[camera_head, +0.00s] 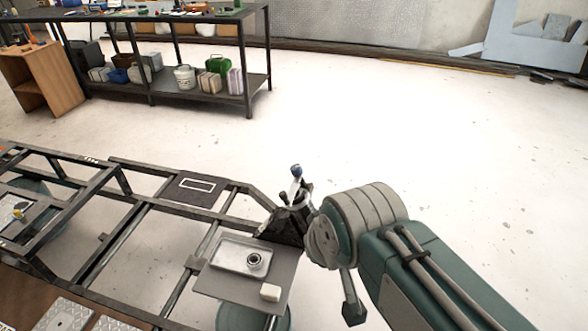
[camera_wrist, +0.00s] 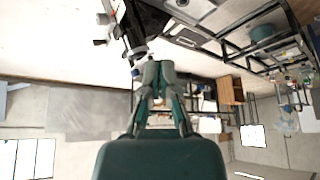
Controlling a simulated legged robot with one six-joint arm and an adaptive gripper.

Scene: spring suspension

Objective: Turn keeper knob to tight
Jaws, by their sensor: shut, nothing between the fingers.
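A dark fixture (camera_head: 285,228) stands at the right end of the metal frame, with a blue-tipped upright piece (camera_head: 296,170) on top. I cannot tell for certain which part is the keeper knob. In the wrist view the dark fixture (camera_wrist: 132,30) is at the top, just above and left of my gripper. My gripper (camera_wrist: 158,66) is shut and empty, its fingertips close to the fixture's lower end. I cannot tell whether they touch. In the head view my arm hides the gripper and part of the fixture's right side.
A metal tray (camera_head: 226,262) holding a dark ring (camera_head: 255,260) sits on a grey plate beside the fixture, near a small pale block (camera_head: 270,293). The open black frame (camera_head: 150,215) extends left. A loaded shelf bench (camera_head: 165,95) stands behind. Floor at right is clear.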

